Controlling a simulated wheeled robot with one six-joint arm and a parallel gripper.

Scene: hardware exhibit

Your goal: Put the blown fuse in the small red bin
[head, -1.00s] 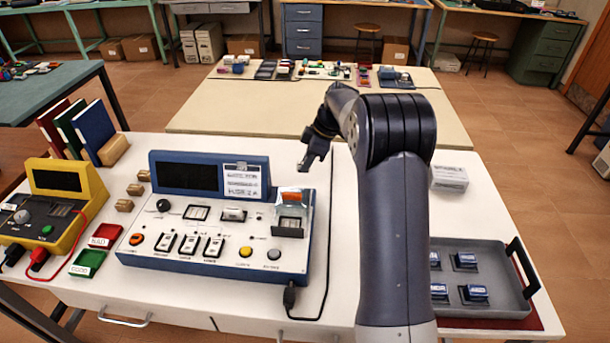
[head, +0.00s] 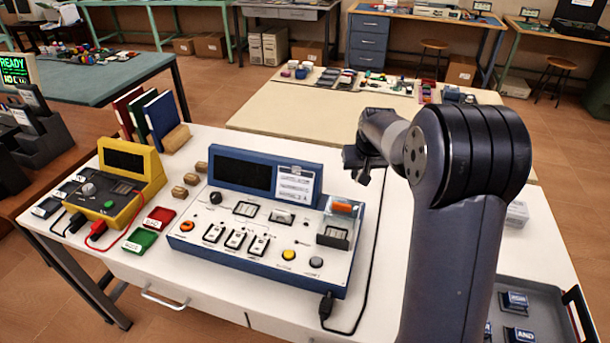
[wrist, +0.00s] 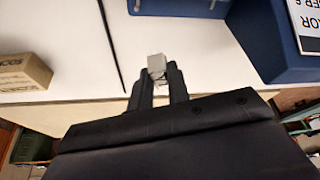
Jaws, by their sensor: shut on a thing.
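The small red bin (head: 159,217) sits on the white table between the yellow meter and the blue console, just behind a green bin (head: 140,240). It looks empty. My gripper (head: 362,174) is raised behind the right end of the console, far to the right of the red bin. In the wrist view my gripper (wrist: 157,80) is shut on a small pale grey piece, likely the fuse (wrist: 156,64). Its lower part is hidden between the fingers, so I cannot see whether it is blown. The red bin is not in the wrist view.
The blue console (head: 265,235) with raised display stands between my gripper and the bins. A yellow meter (head: 128,190) with leads stands left of the bins. Wooden blocks (head: 190,179) lie behind them. A black cable (head: 375,240) runs right of the console. A grey tray (head: 540,290) is at right.

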